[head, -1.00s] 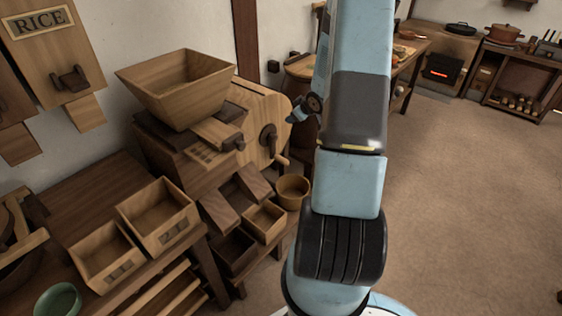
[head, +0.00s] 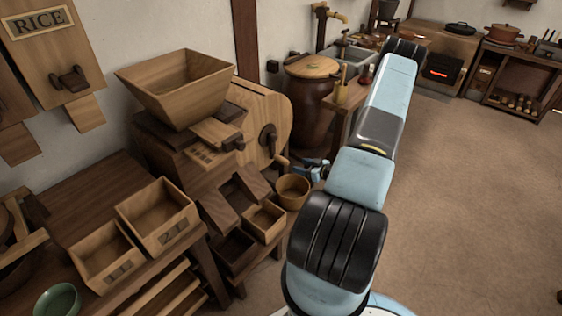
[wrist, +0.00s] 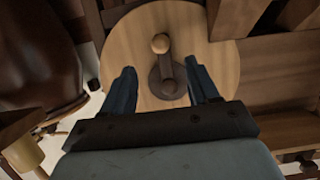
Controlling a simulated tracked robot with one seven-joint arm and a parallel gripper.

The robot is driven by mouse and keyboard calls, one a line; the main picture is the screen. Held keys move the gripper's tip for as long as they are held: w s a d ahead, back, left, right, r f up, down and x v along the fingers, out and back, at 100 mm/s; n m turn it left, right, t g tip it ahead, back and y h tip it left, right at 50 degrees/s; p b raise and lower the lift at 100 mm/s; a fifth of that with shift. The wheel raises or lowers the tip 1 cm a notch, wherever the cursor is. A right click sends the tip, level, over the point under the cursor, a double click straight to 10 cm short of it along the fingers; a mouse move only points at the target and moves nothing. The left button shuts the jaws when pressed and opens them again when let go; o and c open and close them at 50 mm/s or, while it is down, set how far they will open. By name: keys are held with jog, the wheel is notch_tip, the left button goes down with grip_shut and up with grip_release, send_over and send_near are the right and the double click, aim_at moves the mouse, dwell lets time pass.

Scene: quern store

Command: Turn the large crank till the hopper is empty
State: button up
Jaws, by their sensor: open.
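The wooden hopper (head: 176,88) sits on top of the mill; its visible inner walls are bare, and its very bottom is hard to make out. The large crank (head: 267,140) is a dark arm on the mill's round pale side, with a light knob at its lower end. In the wrist view the crank (wrist: 167,78) lies straight ahead, its knob towards the top of the picture. My gripper (wrist: 160,68) is open, its two blue fingers either side of the crank in the picture; no contact shows. In the head view my gripper (head: 316,168) is low, right of the crank.
Small drawers (head: 160,215) and a green bowl (head: 58,301) stand on the left bench. A round wooden tub (head: 292,192) sits below the crank. A lidded dark barrel (head: 310,105) stands behind my arm. The floor at right is clear.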

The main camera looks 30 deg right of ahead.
aim_at(288, 163)
jog(key=shift+x, duration=5.3)
jog(key=shift+f, duration=0.1)
jog(key=c, duration=1.1)
